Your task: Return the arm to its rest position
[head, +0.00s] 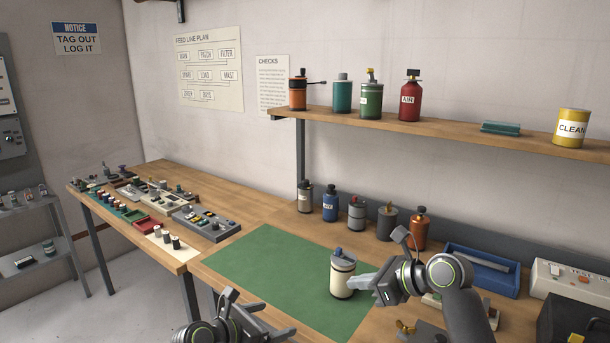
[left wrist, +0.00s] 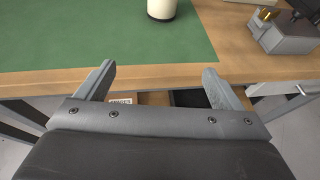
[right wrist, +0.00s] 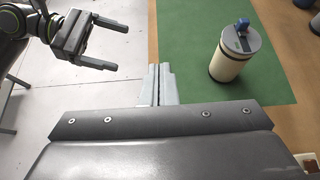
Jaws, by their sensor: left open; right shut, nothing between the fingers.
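My left gripper (head: 262,315) is low at the bottom of the head view, in front of the table's front edge. In the left wrist view its fingers (left wrist: 160,85) are spread apart with nothing between them. My right gripper (head: 368,283) is above the table beside a cream canister with a grey lid and blue top part (head: 343,277). In the right wrist view its fingers (right wrist: 160,85) are closed together and empty. The canister (right wrist: 235,55) stands upright on the green mat (head: 270,260), apart from the right fingers in that view.
Several bottles (head: 330,204) stand at the back of the table. A blue tray (head: 480,270) and a white switch box (head: 570,285) are at the right. A wooden shelf (head: 450,125) with canisters hangs above. The mat's left part is clear.

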